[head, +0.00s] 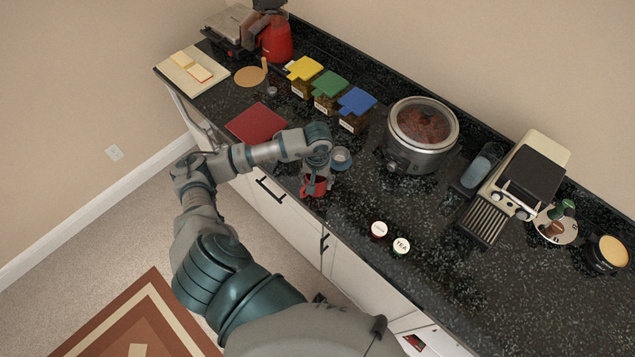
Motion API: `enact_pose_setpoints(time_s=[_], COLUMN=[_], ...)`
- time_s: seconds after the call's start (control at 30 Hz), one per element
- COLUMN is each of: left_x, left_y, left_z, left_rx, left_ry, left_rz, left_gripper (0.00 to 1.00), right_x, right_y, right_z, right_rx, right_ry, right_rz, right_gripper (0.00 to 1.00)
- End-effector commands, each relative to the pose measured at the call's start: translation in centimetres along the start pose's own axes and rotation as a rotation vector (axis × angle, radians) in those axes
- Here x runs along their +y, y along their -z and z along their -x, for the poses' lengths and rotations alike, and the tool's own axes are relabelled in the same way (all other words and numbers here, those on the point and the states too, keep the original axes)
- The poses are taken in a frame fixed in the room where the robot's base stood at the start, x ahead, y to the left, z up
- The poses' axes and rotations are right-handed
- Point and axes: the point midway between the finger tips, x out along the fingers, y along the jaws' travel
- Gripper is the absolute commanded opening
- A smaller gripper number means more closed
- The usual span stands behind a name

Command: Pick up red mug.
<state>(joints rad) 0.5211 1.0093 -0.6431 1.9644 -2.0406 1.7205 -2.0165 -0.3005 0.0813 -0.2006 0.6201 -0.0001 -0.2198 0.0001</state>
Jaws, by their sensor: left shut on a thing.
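The red mug (312,188) is at the front edge of the dark speckled counter (345,225), left of the middle of the head view. My left gripper (315,176) comes down over the mug from above and is shut on it. The gripper and wrist hide the mug's upper part. I cannot tell whether the mug touches the counter or hangs just above it. My right gripper is not in view.
Behind are lidded jars (356,106) and a slow cooker (421,134). Two small tins (379,230) stand to the right, before an espresso machine (518,180).

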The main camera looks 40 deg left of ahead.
Motion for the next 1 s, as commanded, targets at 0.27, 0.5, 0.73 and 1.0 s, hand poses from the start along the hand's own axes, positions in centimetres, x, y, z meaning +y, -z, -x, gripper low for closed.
enact_pose_setpoints(time_s=[0.27,0.5,0.73,1.0], left_x=[0.1,0.5,0.7,0.8], left_y=[-2.5,-9.1,-14.2,-15.7], left_z=[2.3,2.9,4.2,4.1], left_rx=[0.004,0.007,0.002,0.003], left_ry=[-0.002,-0.002,-0.001,-0.004], left_rz=[-0.005,-0.007,0.001,0.000], left_gripper=[0.03,0.03,0.03,0.03], right_x=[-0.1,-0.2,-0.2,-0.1], right_y=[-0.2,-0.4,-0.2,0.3], right_z=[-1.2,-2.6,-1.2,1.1], right_rx=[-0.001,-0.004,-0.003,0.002], right_ry=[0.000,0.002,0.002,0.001], right_rz=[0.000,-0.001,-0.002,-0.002], right_gripper=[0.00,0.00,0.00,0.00])
